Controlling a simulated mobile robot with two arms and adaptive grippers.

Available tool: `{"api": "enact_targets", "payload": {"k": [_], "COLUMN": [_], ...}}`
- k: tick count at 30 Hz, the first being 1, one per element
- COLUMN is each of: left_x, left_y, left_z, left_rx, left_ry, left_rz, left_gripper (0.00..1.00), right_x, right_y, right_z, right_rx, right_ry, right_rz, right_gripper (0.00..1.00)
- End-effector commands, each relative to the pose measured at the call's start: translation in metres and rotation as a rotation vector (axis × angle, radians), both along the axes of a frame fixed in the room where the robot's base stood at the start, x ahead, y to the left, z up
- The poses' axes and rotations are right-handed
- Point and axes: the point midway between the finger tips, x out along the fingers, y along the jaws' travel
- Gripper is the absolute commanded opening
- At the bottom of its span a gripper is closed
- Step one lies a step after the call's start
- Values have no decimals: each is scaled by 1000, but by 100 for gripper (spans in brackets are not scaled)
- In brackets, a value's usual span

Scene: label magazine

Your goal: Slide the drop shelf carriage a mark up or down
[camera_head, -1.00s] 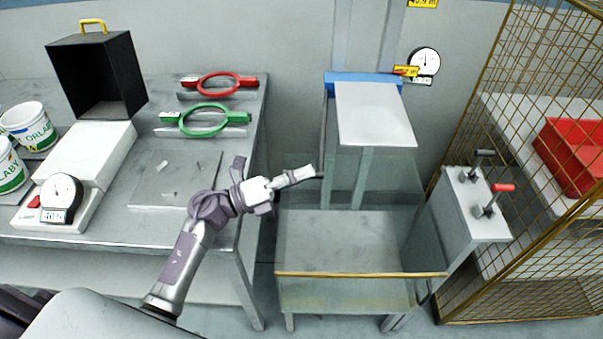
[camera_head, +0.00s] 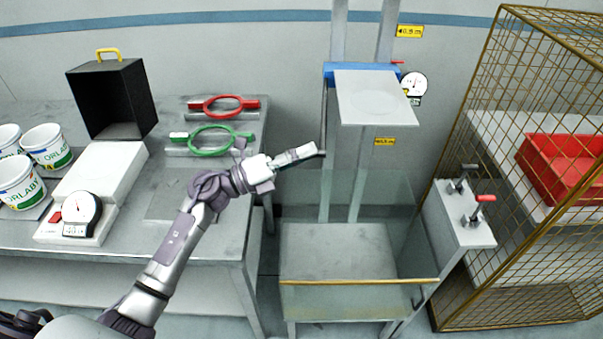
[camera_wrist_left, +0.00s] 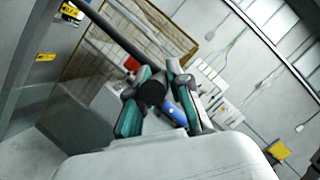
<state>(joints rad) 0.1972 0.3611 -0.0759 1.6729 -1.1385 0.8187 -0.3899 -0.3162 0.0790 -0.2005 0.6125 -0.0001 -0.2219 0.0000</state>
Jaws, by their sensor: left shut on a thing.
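The drop shelf carriage is a blue block (camera_head: 340,72) with a grey shelf plate (camera_head: 375,98), riding on upright rails. A red pointer at its right edge sits between a yellow mark (camera_head: 411,31) above and another yellow mark (camera_head: 384,141) below the plate. A dark handle bar (camera_head: 324,112) hangs from the carriage's left end. My left gripper (camera_head: 319,153) is shut on the bar's lower end; in the left wrist view its teal-padded fingers (camera_wrist_left: 160,98) close around the dark bar (camera_wrist_left: 112,38). My right gripper is out of view.
A clear-walled bin (camera_head: 358,282) with a yellow front edge stands below the carriage. A bench at left holds white tubs, a scale (camera_head: 80,214), a black box (camera_head: 112,98) and red and green ring tools. A mesh cage (camera_head: 490,150) stands at right. A round gauge (camera_head: 413,84) hangs beside the rails.

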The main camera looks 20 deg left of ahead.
Motion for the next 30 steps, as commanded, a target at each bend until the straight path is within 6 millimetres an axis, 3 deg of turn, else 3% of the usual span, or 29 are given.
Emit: {"api": "enact_targets", "payload": {"k": [1,9,15,26,27,30], "left_x": [-1,-1,-1,-1,-1,-1], "left_y": [-1,-1,-1,-1,-1,-1], "left_z": [25,74,87,87,87,87], "left_rx": [2,1,0,-1,-1,-1], "left_ry": [-5,-3,-3,-1,-1,-1], "left_rz": [-7,-5,-5,-3,-3,-3], "left_gripper": [0,0,0,0,20,36], "right_x": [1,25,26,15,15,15], "right_y": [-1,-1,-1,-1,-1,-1], "right_z": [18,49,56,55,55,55], "right_rx": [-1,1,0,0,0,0], "right_ry": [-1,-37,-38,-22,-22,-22], "right_rz": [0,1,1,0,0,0], "right_gripper": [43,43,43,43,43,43]}}
